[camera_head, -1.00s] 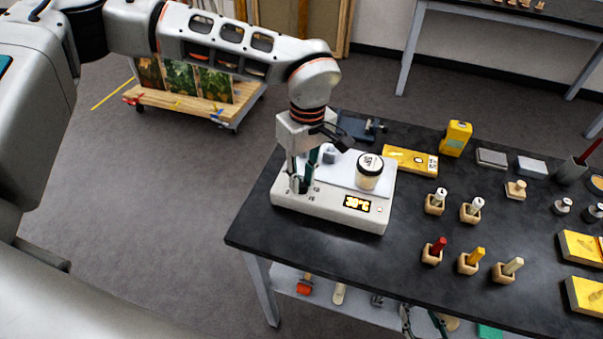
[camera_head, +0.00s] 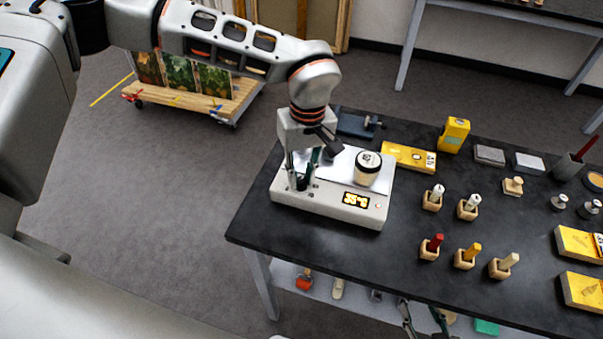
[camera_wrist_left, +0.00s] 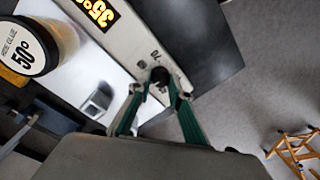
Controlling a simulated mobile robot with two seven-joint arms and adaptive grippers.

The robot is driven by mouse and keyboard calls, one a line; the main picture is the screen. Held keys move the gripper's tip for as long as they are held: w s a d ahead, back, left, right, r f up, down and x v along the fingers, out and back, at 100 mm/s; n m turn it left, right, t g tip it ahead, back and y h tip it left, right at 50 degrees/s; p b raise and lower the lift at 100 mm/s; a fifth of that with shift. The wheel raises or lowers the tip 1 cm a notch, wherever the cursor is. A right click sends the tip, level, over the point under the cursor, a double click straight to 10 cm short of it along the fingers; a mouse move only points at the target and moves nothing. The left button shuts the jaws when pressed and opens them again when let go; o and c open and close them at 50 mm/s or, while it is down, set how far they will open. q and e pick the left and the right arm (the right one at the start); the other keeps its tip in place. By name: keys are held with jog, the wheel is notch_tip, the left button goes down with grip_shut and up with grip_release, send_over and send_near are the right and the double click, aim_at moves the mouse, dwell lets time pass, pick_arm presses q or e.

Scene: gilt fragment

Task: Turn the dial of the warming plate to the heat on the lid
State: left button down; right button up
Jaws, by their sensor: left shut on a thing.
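The white warming plate (camera_head: 330,199) stands at the table's left end. Its lit display reads 35° in the left wrist view (camera_wrist_left: 96,12). A jar with a dark-rimmed white lid (camera_head: 368,161) stands on the plate's top; the lid reads "HIDE GLUE 50°" in the left wrist view (camera_wrist_left: 22,46). My left gripper (camera_head: 301,183) points down at the plate's front left corner. Its fingers are shut on the dark dial (camera_wrist_left: 160,76), beside a printed "70". The fingers partly hide the dial and its scale. My right gripper (camera_head: 423,320) is at the bottom edge, fingers apart, empty.
The black table (camera_head: 330,241) holds several wooden blocks with coloured sticks (camera_head: 465,258) right of the plate. Yellow boxes (camera_head: 408,158) and grey blocks lie farther back and right. A shelf (camera_head: 350,298) is below. The table's front left corner is bare.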

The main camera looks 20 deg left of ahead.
aim_at(305, 179)
pick_arm(q)
jog(key=c, duration=1.8)
grip_release()
jog(key=shift+c, duration=0.2)
notch_tip(305, 179, up, 12)
jog(key=shift+w+d, duration=0.2)
jog(key=shift+d, duration=0.15)
jog(key=shift+s+f, duration=0.1)
